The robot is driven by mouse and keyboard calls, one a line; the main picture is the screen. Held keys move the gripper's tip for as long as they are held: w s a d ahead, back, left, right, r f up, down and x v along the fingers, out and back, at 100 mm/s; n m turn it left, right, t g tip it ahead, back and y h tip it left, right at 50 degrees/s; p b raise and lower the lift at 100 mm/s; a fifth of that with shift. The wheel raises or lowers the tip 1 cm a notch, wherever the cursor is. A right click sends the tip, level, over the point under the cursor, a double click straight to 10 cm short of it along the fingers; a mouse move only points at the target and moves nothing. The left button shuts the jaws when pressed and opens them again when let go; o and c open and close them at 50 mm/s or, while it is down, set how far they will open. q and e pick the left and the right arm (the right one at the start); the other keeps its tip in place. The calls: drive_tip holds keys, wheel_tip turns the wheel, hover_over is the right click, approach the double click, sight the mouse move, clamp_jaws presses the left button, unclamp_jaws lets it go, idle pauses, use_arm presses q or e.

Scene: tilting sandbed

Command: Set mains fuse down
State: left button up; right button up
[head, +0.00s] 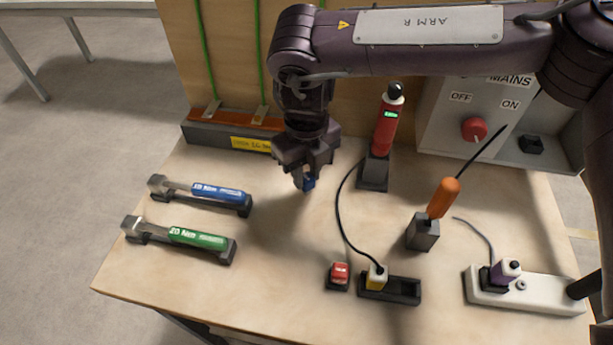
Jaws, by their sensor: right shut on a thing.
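My right gripper (304,180) points down over the wooden bench, between the torque wrenches and the red tester. It is shut on a small blue piece, which I take to be the mains fuse (309,184). Only a little of the fuse shows between the fingers. I cannot tell whether it touches the bench top. The grey mains box (450,105) stands at the back right, with OFF and ON labels, a red knob (473,129) and a black holder (531,144). My left gripper is not in view.
Blue (220,193) and green (198,239) torque wrenches lie at left. A red tester (385,130) with a black cable, an orange-handled screwdriver (444,197), a red block (340,272) and a white power strip (540,295) stand at right. The bench (270,255) is clear below my gripper.

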sight(307, 177)
drive_tip(key=shift+f, duration=1.05)
drive_tip(key=shift+f, duration=0.2)
drive_tip(key=o, duration=1)
drive_tip(key=shift+r, duration=0.1)
wheel_tip(307, 177, up, 12)
drive_tip(key=shift+r+b, duration=0.15)
drive_tip(key=shift+b, duration=0.15)
